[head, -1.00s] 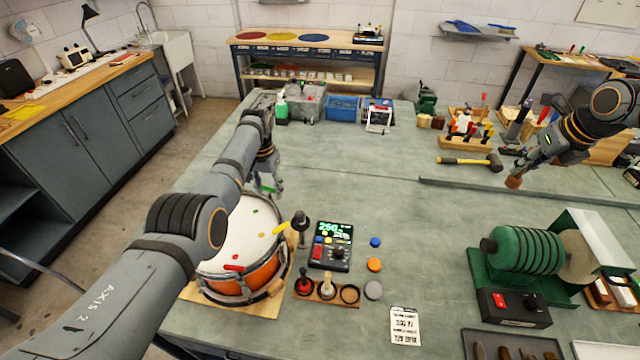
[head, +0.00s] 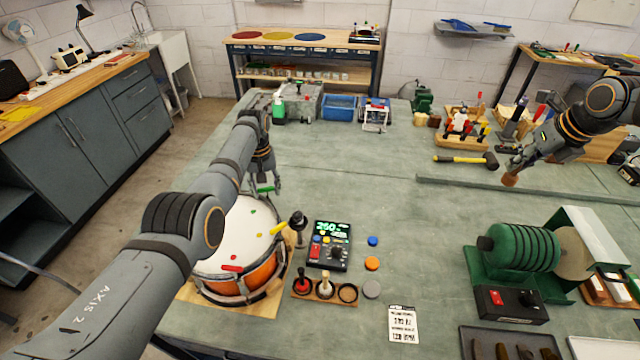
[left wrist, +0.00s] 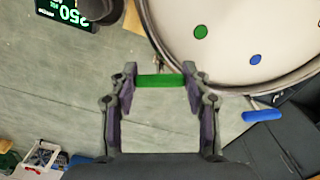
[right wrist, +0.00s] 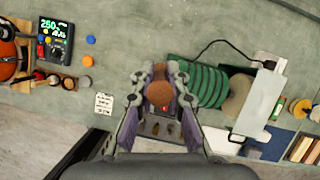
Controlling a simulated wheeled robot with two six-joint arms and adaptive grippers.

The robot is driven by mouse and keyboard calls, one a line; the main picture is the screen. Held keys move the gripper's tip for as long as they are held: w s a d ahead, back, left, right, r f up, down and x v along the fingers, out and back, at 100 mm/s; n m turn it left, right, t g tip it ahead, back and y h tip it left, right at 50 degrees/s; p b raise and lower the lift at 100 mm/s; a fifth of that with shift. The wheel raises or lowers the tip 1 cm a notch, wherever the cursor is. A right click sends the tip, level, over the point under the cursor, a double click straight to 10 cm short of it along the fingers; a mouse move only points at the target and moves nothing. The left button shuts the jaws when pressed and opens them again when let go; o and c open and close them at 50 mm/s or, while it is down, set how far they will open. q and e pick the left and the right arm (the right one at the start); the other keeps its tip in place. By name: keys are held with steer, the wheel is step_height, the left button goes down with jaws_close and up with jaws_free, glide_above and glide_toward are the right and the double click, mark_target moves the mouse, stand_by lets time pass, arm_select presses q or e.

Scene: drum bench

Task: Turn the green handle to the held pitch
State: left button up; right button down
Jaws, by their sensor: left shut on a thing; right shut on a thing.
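The drum (head: 236,236) has a white head and an orange shell and stands at the left of the bench. My left gripper (left wrist: 160,84) is shut on the green handle (left wrist: 160,80) at the drum's far rim. The green handle also shows in the head view (head: 266,189), partly covered by the fingers. The tuner box (head: 329,245) beside the drum has a lit display that appears to read 250. My right gripper (head: 512,172) is shut on a brown rounded knob (right wrist: 159,94) and holds it above the bench at the right.
Yellow (head: 278,229), red (head: 232,268) and blue (left wrist: 262,115) handles sit around the drum rim. A dark-headed stand (head: 298,222) rises between drum and tuner. A green roller machine (head: 525,249) stands at the right. The bench middle is clear.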

arm_select(q)
steer(key=shift+r, duration=0.1)
steer(key=o, duration=1.2)
step_height(320, 180, up, 12)
